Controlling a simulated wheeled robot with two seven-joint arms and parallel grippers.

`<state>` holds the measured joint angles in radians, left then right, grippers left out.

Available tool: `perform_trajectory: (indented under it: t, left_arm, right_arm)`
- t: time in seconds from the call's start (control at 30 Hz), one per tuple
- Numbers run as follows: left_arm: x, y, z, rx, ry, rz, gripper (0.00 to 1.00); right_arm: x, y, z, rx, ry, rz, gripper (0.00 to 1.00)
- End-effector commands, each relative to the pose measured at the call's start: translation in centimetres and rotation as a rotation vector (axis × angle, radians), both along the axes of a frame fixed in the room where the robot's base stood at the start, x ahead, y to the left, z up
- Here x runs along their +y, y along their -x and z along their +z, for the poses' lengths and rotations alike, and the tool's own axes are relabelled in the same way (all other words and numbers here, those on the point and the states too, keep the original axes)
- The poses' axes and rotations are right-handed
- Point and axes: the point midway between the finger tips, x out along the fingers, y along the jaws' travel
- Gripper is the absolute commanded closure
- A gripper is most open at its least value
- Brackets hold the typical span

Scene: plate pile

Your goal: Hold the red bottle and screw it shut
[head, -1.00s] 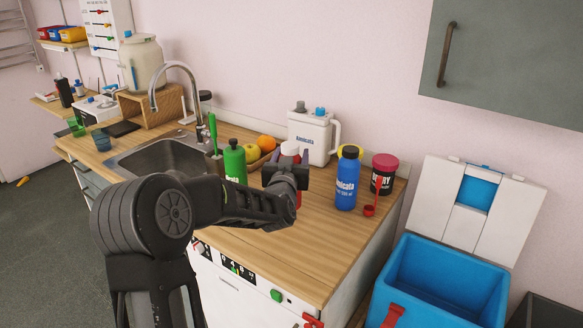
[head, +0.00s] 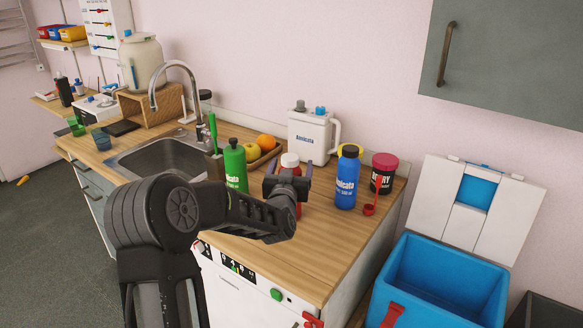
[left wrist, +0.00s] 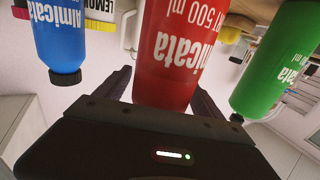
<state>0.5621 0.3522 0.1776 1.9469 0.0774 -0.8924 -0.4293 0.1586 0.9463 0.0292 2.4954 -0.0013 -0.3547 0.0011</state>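The red bottle (head: 297,209) with its white cap (head: 290,160) stands upright on the wooden counter. My left gripper (head: 290,169) reaches it from the front, with one finger on each side. The fingers look open, with gaps between them and the bottle in the head view. In the left wrist view the red bottle (left wrist: 172,50) appears upside down between the fingers, and its cap end is hidden behind the gripper body. In the head view the gripper hides much of the bottle's body. My right gripper is out of view.
A green bottle (head: 235,168) stands close left of the red one. A blue bottle (head: 347,182) and a dark jar with a red lid (head: 384,174) stand to the right. A white jug (head: 312,138) and a fruit tray (head: 258,159) are behind. The counter's front right (head: 318,255) is clear.

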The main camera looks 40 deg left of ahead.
Motion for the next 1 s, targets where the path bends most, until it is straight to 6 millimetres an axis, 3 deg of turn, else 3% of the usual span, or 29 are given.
perform_trajectory:
  t: [0.33,0.43,1.0]
  left_arm:
    - [0.0,0.0,0.4,0.000,0.000,0.000,0.22]
    - [-0.5,0.9,0.2,0.000,-0.001,0.000,0.22]
    - [-5.2,9.7,0.2,-0.001,0.000,0.000,0.22]
  right_arm:
    - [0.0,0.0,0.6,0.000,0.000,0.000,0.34]
    - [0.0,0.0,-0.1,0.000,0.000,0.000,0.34]
    - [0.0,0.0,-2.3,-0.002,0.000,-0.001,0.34]
